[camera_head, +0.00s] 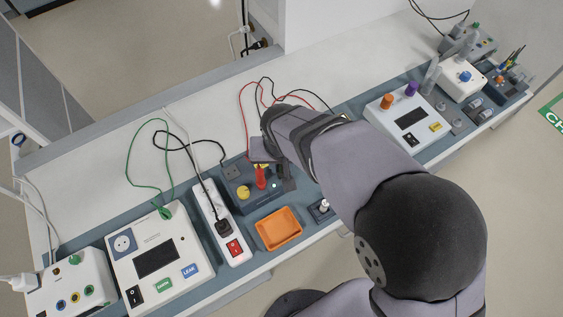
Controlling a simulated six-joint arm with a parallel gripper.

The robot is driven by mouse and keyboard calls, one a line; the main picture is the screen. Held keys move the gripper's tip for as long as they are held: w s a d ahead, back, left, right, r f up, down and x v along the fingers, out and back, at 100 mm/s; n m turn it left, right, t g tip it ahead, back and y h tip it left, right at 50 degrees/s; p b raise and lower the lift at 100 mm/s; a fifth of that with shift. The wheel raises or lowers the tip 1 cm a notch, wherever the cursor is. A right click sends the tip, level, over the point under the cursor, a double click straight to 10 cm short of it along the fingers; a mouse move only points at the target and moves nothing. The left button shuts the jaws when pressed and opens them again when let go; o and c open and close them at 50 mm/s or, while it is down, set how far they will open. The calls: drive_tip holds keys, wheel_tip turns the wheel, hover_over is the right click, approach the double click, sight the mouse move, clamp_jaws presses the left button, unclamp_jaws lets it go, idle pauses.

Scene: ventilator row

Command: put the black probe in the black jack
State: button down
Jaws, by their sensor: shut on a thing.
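The blue meter box (238,206) stands on the bench left of the picture's middle, with a yellow knob (243,192). A red probe (261,178) stands upright at the box. My gripper (283,168) is low over the right part of the box and is shut on a dark, upright thing that looks like the black probe. My wrist and fingers cover most of it. I cannot make out the black jack, nor whether the probe's tip touches it. Red and black leads (265,86) loop behind my wrist.
A white power strip (237,248) with a black plug and red switch lies left of the box. An orange tray (279,229) is in front. White devices (160,260) stand at left, others (410,125) at right. My arm crosses the bench's middle.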

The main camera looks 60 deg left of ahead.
idle(0.4)
drive_tip(key=c, duration=1.5)
unclamp_jaws()
drive_tip(key=shift+f, duration=0.1)
